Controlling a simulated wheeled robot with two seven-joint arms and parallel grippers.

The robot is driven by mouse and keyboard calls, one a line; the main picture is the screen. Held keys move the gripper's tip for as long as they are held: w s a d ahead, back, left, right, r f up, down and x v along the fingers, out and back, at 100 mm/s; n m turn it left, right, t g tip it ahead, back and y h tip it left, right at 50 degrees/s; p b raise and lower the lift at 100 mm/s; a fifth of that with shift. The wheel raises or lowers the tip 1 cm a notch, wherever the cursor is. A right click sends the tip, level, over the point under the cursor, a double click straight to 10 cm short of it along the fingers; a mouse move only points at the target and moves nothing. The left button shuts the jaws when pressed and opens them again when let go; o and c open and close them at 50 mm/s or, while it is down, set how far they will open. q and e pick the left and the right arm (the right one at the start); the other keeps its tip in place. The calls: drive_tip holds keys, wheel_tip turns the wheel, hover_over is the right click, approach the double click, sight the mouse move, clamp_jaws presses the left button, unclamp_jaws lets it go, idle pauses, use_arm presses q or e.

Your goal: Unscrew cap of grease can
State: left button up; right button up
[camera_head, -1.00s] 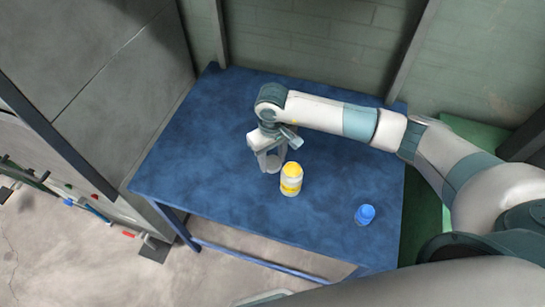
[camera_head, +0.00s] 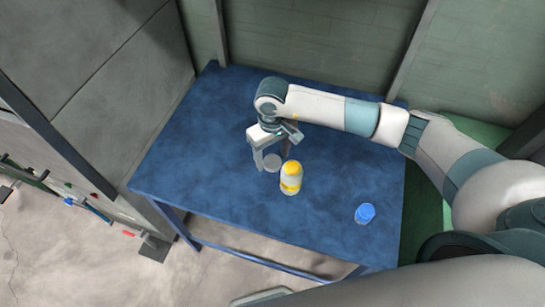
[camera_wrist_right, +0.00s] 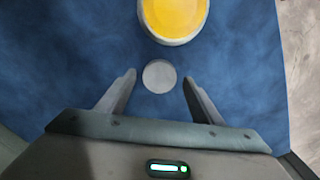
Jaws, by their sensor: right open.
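The grease can (camera_head: 290,180), white and yellow with a yellow top, stands upright on the blue table. Its round yellow top (camera_wrist_right: 174,16) shows at the upper edge of the right wrist view. A flat round grey disc (camera_head: 272,162) lies beside the can and looks like a cap, though I cannot be sure. It also shows in the wrist view (camera_wrist_right: 159,76). My right gripper (camera_head: 271,160) is open, with its fingers on either side of the disc and apart from it in the wrist view (camera_wrist_right: 159,78). My left gripper is out of view.
A small blue container (camera_head: 365,213) stands on the table (camera_head: 210,165) near its right front. The table's left part is clear. A grey wall (camera_head: 315,45) rises behind it.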

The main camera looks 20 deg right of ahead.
sight(272, 161)
wheel_tip(272, 161, up, 11)
drive_tip(key=b, duration=0.4)
idle(1.7)
